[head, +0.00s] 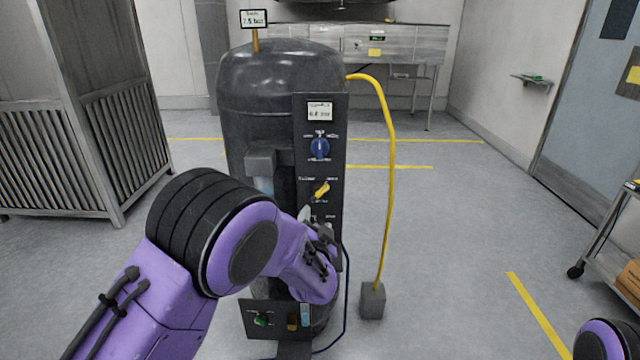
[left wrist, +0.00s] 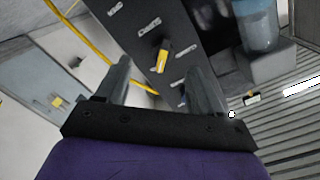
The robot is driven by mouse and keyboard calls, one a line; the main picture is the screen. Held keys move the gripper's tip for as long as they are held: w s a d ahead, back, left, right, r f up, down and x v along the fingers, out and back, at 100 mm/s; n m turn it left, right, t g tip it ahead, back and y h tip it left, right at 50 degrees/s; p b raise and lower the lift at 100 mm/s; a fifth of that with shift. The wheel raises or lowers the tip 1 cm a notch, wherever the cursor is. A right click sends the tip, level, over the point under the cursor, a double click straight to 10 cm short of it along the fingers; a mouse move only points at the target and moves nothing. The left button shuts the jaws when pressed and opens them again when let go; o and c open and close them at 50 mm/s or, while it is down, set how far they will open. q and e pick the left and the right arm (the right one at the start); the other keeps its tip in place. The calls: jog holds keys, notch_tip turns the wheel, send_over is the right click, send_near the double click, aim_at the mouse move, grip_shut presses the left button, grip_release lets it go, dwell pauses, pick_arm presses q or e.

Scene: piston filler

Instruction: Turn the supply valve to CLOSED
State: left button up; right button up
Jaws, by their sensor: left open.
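A dark control panel (head: 330,225) on the front of a black tank (head: 280,85) carries a blue round knob (head: 320,148) and, below it, a small yellow handle (head: 322,189), apparently the supply valve. The handle sits slanted, its upper end to the right. The labels around it are too small to read. My left gripper (head: 316,222) is just below the handle, partly hidden by my wrist. In the left wrist view its two fingers (left wrist: 158,66) are spread and empty, with the yellow handle (left wrist: 162,61) showing ahead between them. My right gripper is out of view.
A yellow hose (head: 391,180) runs from the tank down to a grey block (head: 372,301) on the floor. A clear bluish container (left wrist: 257,25) sits beside the panel. A slatted metal cabinet (head: 130,130) stands left and a cart (head: 610,240) right. The floor between hose and cart is clear.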

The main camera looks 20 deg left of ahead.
aim_at(320, 194)
pick_arm(q)
jog(key=x, duration=0.3)
jog(key=r+p+x, duration=0.1)
jog(key=x, duration=0.3)
jog(key=r+p+x, duration=0.1)
jog(key=x, duration=0.3)
jog(key=shift+w+d+r, duration=0.1)
jog(key=shift+w+d, duration=0.05)
jog(key=shift+d, duration=0.2)
jog(key=c, duration=1)
